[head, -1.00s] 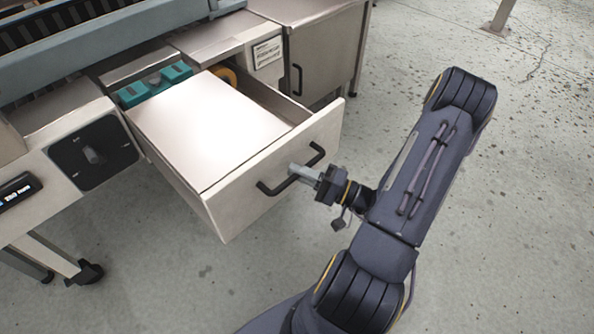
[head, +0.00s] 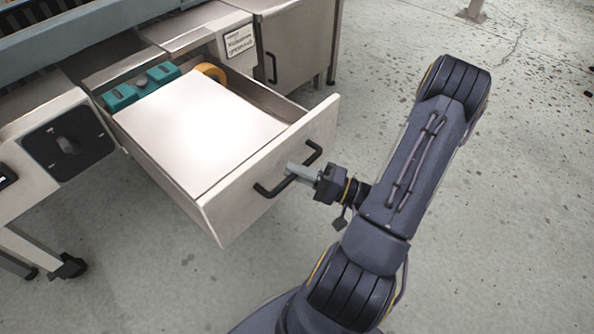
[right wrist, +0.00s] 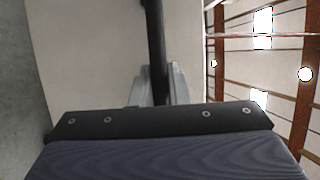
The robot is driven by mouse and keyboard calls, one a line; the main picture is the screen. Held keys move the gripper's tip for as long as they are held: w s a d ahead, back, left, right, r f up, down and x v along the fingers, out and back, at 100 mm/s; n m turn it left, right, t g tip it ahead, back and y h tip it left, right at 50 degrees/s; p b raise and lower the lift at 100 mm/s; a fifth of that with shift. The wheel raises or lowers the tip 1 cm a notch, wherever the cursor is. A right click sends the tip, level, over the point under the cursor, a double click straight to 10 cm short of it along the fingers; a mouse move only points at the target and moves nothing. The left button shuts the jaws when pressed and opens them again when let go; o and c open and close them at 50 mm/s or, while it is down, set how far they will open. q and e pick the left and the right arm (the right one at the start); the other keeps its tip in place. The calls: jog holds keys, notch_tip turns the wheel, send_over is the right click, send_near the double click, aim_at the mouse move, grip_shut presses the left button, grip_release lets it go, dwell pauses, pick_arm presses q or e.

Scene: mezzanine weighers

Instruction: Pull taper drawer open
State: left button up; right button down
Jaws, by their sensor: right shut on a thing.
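The taper drawer (head: 225,208) is pulled well out of the metal cabinet. Its black bar handle (head: 267,190) is on the front face. My right gripper (head: 298,172) is shut on the handle, coming from the right. In the right wrist view the dark handle bar (right wrist: 155,45) runs between the gripper's grey fingers (right wrist: 157,88). In the drawer are a large pale flat panel (head: 200,130), teal blocks (head: 140,87) at the back left and an orange ring (head: 211,72) at the back, partly hidden. My left gripper is not in view.
A panel with a black dial (head: 68,146) stands left of the drawer. A cabinet door (head: 298,45) with its own black handle is behind at the right. A caster leg (head: 66,266) stands at the lower left. The grey floor (head: 520,220) is clear at the right.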

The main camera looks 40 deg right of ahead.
jog(key=shift+f, duration=0.1)
jog(key=c, duration=1.4)
grip_release()
jog(key=p+v, duration=0.1)
jog(key=v, duration=0.6)
jog(key=shift+s+d, duration=0.2)
jog(key=shift+s, duration=0.1)
